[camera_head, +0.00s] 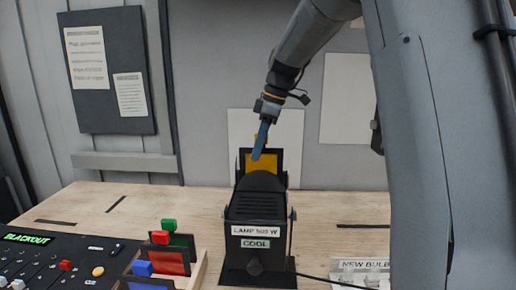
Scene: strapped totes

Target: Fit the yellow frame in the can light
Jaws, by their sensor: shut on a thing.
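The can light (257,205) is a black lamp on a dark base at the middle of the bench, with labels reading "LAMP 500 W" and "COOL". The yellow frame (263,161) shows at the lamp's far, front end, upright behind the black housing and within a black holder. My gripper (259,149) comes down from above with blue fingers and is shut on the yellow frame. The lamp housing hides the frame's lower part, so I cannot tell how deep it sits in the holder.
A wooden rack (190,270) with green, red and blue frames stands left of the lamp. A control desk (60,262) reading "BLACKOUT" is at the lower left. A "NEW BULB" box (361,265) and a cable lie at the right.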

